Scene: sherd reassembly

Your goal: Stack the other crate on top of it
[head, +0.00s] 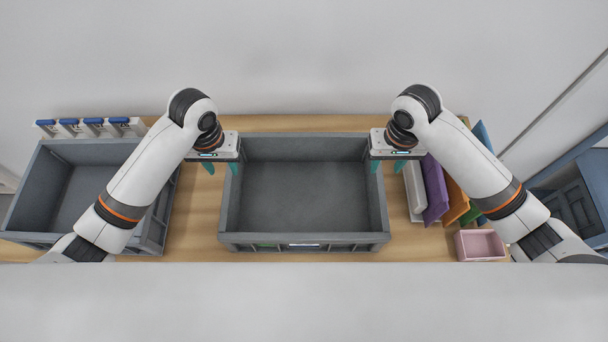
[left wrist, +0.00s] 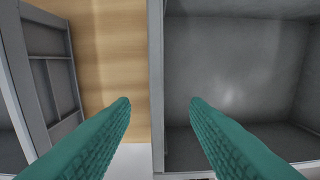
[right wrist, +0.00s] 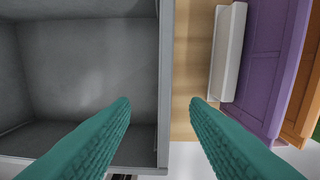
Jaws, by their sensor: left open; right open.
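A grey empty crate (head: 305,238) stands in the middle of the wooden table, between my two grippers. A second grey empty crate (head: 28,190) stands at the left of the table, partly hidden behind my left arm. My left gripper (head: 221,168) is open at the middle crate's left wall, one teal finger on each side of the wall (left wrist: 156,90). My right gripper (head: 387,166) is open at its right wall, with a finger on each side of the wall (right wrist: 166,80). Whether the fingers touch the walls cannot be told.
White holders with blue tops (head: 92,126) stand behind the left crate. A white piece (right wrist: 227,52), a purple piece (head: 434,190) and an orange piece (head: 456,201) stand right of the middle crate. A pink box (head: 480,245) sits at the front right. Bare wood shows between the crates.

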